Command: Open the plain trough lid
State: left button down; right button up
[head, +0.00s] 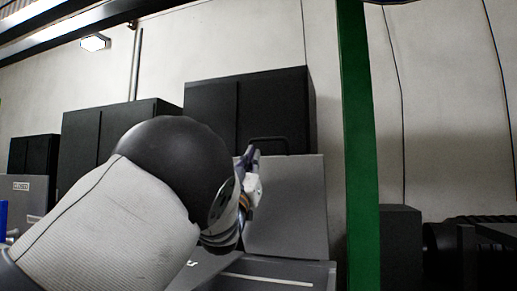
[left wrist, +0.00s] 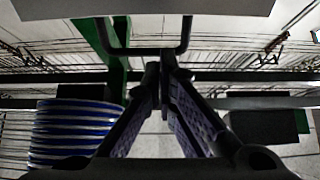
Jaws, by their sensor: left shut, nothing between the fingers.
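A plain grey lid panel (head: 295,205) stands steeply tilted up in the head view. A black bar handle (head: 270,141) is at its upper edge. My left gripper (head: 251,157) is beside the lid's upper left part, near the handle, partly hidden by my own forearm. In the left wrist view the handle (left wrist: 118,48) projects from the pale lid (left wrist: 150,8) at the top. The shut, empty fingers (left wrist: 168,60) are close to the handle's crossbar; I cannot tell whether they touch. My right gripper is not in view.
A green post (head: 358,150) rises right of the lid. Dark cabinets (head: 250,105) stand behind it, and a dark box (head: 400,240) is right of the post. A blue-and-white striped coil (left wrist: 75,130) shows in the left wrist view.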

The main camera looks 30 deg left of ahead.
aim_at(260, 141)
pick_arm(q)
jog(key=shift+x, duration=2.25)
